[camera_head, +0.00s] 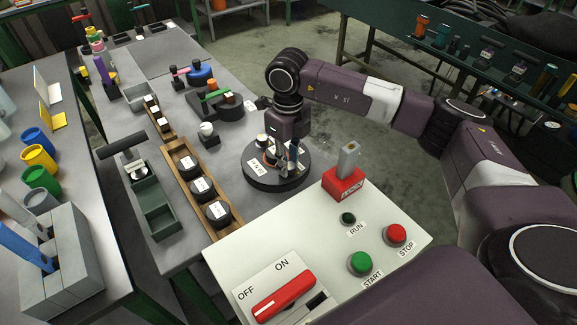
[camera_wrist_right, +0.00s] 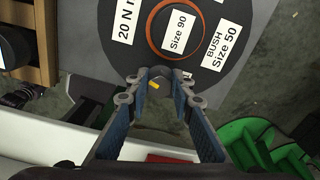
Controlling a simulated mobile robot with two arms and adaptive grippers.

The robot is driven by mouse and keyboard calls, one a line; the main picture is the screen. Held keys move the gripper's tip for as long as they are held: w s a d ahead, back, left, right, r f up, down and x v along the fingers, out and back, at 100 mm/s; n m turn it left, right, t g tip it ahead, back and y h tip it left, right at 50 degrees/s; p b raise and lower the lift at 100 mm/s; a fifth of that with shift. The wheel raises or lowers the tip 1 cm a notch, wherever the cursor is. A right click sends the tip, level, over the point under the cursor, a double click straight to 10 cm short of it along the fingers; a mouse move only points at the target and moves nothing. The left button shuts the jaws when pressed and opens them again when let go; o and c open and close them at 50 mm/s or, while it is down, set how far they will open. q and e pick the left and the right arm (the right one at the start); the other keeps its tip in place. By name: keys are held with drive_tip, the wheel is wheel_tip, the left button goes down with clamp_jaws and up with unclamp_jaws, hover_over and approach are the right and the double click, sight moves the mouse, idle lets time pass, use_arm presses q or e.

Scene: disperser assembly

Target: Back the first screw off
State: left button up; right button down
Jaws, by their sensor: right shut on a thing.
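A round black fixture (camera_head: 262,182) with white labels stands at the front right end of the grey table. It fills the top of the right wrist view (camera_wrist_right: 115,65), with labels "20 N m", "Size 90" and "BUSH Size 50" and an orange ring (camera_wrist_right: 150,35). My right gripper (camera_head: 284,166) points down over the fixture. In the right wrist view its fingertips (camera_wrist_right: 161,78) are closed around a small dark grey piece, likely the screw (camera_wrist_right: 160,72), at the disc's near edge. The fingers hide most of it. My left gripper is not in view.
A control panel (camera_head: 225,254) with a red switch, START and STOP buttons stands in front. A wooden rack (camera_head: 183,160) with labelled black parts and a green tray (camera_head: 150,195) lie to the left. Other tools stand behind on the table.

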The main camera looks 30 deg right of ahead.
drive_tip(key=shift+w+n+b, duration=0.1)
drive_tip(key=shift+n+b, duration=0.2)
drive_tip(key=shift+n, duration=0.2)
drive_tip(key=shift+r, duration=0.1)
drive_tip(key=c, duration=2)
unclamp_jaws()
drive_tip(key=shift+o, duration=0.2)
wheel_tip(320, 180, up, 12)
